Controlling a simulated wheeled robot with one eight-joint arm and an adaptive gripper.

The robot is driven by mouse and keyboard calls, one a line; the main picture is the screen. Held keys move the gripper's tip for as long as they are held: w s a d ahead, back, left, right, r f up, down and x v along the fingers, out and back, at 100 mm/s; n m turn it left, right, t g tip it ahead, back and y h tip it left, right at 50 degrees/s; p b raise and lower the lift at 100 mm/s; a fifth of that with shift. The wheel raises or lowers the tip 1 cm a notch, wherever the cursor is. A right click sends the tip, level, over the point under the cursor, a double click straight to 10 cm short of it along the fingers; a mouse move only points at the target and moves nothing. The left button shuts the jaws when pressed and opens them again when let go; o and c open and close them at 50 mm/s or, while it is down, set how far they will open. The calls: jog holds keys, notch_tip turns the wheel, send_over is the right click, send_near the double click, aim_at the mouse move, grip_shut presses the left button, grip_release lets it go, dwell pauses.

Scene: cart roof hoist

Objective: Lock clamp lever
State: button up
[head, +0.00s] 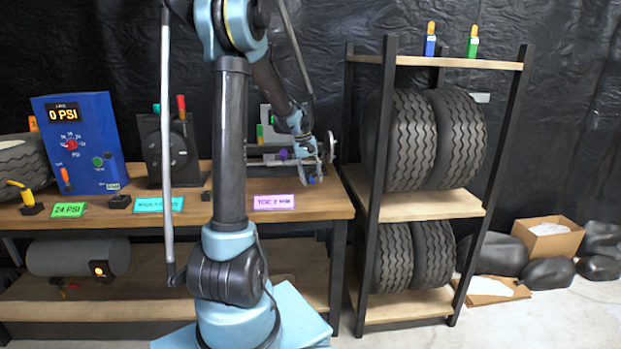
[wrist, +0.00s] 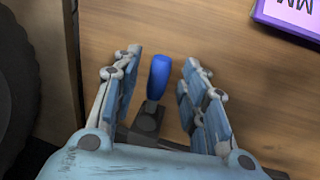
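In the wrist view a blue-handled lever (wrist: 159,77) stands on a small dark base (wrist: 148,120) on the wooden bench. I take it to be the clamp lever. My gripper (wrist: 158,85) is open, with one finger on each side of the blue handle and a gap on both sides. In the head view my gripper (head: 310,172) is over the right end of the bench, and a bit of the blue handle (head: 312,180) shows beside its fingers. The lever's lower part is hard to make out there.
The bench (head: 325,206) carries a blue PSI box (head: 80,140), a dark dial unit (head: 155,150) and a purple-framed label (head: 274,202). A grey fixture with a wheel (head: 327,147) stands behind my gripper. A tyre rack (head: 440,205) stands close on the right.

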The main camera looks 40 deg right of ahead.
jog(key=shift+w+a+r, duration=0.1)
jog(key=shift+a+r, duration=0.05)
jog(key=shift+r, duration=0.35)
notch_tip(320, 180, up, 11)
jog(key=w+a, duration=0.1)
jog(key=shift+a+f, duration=0.15)
jog(key=shift+a, duration=0.25)
